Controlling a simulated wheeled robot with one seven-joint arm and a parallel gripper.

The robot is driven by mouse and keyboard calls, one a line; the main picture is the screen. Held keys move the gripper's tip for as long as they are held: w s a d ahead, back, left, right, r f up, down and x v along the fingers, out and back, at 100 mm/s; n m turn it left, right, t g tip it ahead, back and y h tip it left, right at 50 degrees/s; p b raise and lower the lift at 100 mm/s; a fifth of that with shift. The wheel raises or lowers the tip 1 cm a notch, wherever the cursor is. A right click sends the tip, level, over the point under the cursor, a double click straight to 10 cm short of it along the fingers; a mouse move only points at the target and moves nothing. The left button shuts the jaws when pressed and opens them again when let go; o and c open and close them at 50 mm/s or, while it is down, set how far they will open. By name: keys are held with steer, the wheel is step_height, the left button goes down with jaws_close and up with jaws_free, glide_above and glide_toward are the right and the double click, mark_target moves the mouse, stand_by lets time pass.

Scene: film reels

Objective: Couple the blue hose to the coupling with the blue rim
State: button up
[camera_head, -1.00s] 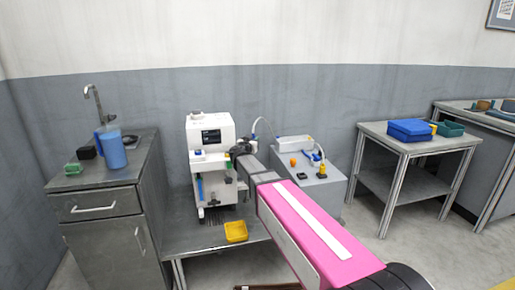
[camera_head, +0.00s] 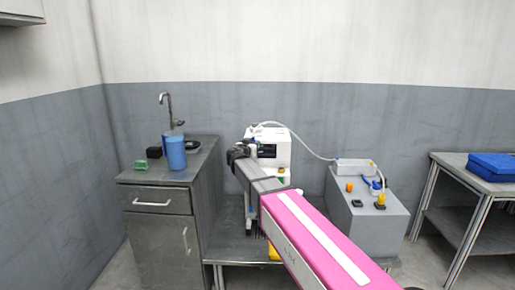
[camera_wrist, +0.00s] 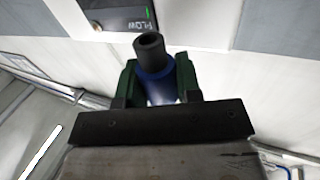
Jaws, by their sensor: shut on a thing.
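My gripper (camera_wrist: 157,84) is shut on the blue hose's end (camera_wrist: 152,58), a dark nozzle with a blue collar, between green finger pads. In the head view my gripper (camera_head: 240,153) is in front of the upper left of the white machine (camera_head: 283,157). The pale hose (camera_head: 305,145) arcs from near the gripper down to the grey box at right. The wrist view shows the machine's dark display (camera_wrist: 122,14) just beyond the nozzle. The nozzle looks free at its tip. I cannot make out the blue-rimmed coupling; my arm covers much of the machine's front.
The grey box (camera_head: 365,228) at right carries orange, blue and yellow fittings. A steel cabinet (camera_head: 160,225) with a blue jug (camera_head: 176,153) and a tap (camera_head: 168,108) stands at left. A table (camera_head: 470,190) with a blue case stands far right.

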steer(key=shift+a+f, duration=0.2)
steer(key=shift+a, duration=0.15)
steer(key=shift+f, duration=2.7)
steer(key=shift+f, duration=0.6)
steer(key=o, duration=0.6)
steer(key=shift+o, duration=0.2)
steer(key=v, duration=1.1)
steer(key=shift+s+d, duration=0.1)
